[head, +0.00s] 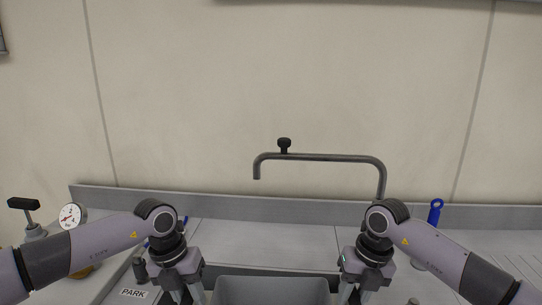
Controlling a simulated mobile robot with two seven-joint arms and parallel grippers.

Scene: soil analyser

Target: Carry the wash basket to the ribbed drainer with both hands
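A grey open tub, which looks like the wash basket (272,288), shows at the bottom centre, cut off by the lower edge. My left gripper (186,296) points down at its left side and my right gripper (353,295) points down at its right side. The fingertips of both run out of view, so I cannot tell whether they grip the tub's sides. The ribbed drainer (508,264) is the grooved grey surface at the far right, partly behind my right arm.
A tap with a long bent spout (320,157) rises behind the tub. A blue-handled tool (435,212) stands at the right. A round gauge (70,215) and a black-handled device (30,215) stand at the left, near a PARK label (133,293). A wall closes the back.

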